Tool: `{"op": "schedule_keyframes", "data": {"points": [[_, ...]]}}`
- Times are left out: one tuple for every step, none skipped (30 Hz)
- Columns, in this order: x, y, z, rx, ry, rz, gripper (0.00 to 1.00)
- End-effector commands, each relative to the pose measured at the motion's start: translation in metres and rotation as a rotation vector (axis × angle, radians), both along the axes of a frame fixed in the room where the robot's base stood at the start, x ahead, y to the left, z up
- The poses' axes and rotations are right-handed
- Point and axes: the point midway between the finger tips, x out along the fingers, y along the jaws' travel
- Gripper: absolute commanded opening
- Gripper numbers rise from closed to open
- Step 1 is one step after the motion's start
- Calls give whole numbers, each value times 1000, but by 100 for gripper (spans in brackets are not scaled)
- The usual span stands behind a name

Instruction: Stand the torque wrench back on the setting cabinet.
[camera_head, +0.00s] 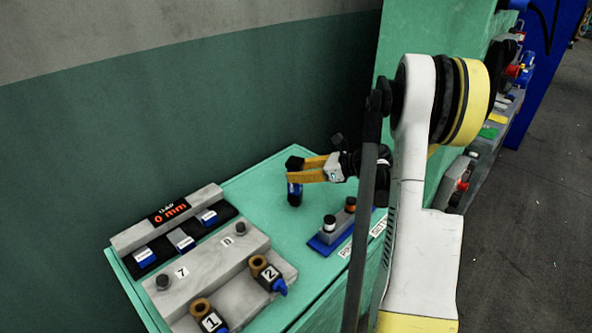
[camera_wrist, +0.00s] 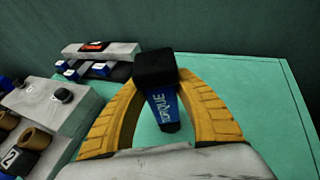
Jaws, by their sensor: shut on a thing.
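The torque wrench (camera_head: 294,193) is a short blue and black tool with a wider black head on top. It stands roughly upright at the green setting cabinet (camera_head: 262,194). My gripper (camera_head: 298,170) has its yellow fingers closed around the wrench just below the head. In the wrist view, the wrench (camera_wrist: 163,105) shows a "TORQUE" label, with a gripper finger on each side. The lower end of the wrench is close to the cabinet top. I cannot tell whether it touches.
A grey block (camera_head: 222,262) with numbered brown-ringed parts is at the left, with a "0 mm" display (camera_head: 168,212) behind it. A small blue-based block (camera_head: 327,242) with two knobs is to the right of the wrench. The cabinet's back area is clear.

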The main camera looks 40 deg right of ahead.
Motion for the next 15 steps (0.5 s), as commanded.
{"op": "schedule_keyframes", "data": {"points": [[0, 0, 1, 1, -2, 0, 0], [0, 0, 1, 1, -2, 0, 0], [0, 0, -1, 1, -2, 0, 0], [0, 0, -2, 1, -2, 0, 0], [0, 0, -3, 1, -2, 0, 0], [0, 0, -3, 0, 0, 0, 43], [0, 0, -3, 0, 0, 0, 52], [0, 0, -3, 0, 0, 0, 53], [0, 0, -2, 0, 0, 0, 53], [0, 0, -2, 0, 0, 0, 53], [0, 0, -2, 0, 0, 0, 53], [0, 0, -2, 0, 0, 0, 53], [0, 0, -2, 0, 0, 0, 53], [0, 0, -2, 0, 0, 0, 53], [0, 0, -2, 0, 0, 0, 53]]}}
